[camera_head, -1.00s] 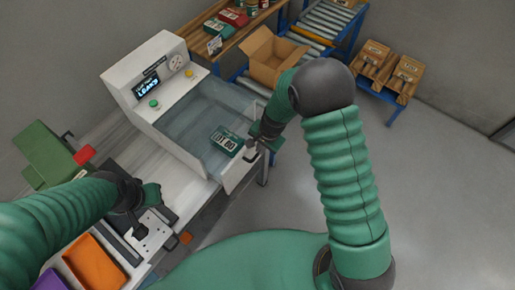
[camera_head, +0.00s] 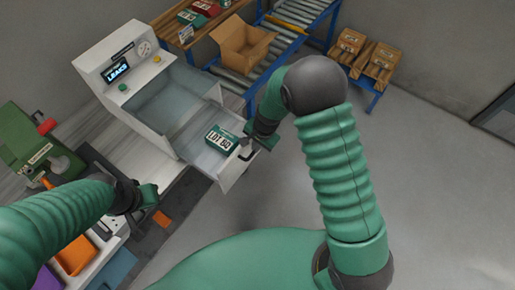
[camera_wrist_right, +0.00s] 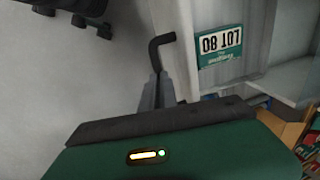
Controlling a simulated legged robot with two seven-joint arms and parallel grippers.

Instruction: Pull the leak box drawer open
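The leak box (camera_head: 125,75) is a white cabinet with a "LEAKS" display, gauge and clear-walled tank. The pack also shows in the right wrist view (camera_wrist_right: 219,50). My right gripper (camera_head: 247,147) is at the drawer front. In the right wrist view its fingers (camera_wrist_right: 158,90) are together on the black bent handle (camera_wrist_right: 161,45). My left gripper (camera_head: 150,195) is over the bench at left, its fingers unclear.
A cardboard box (camera_head: 240,45) sits on the roller conveyor (camera_head: 288,38) behind. An orange bin (camera_head: 75,254) and a green machine (camera_head: 25,135) are at left. The floor right of the drawer is clear.

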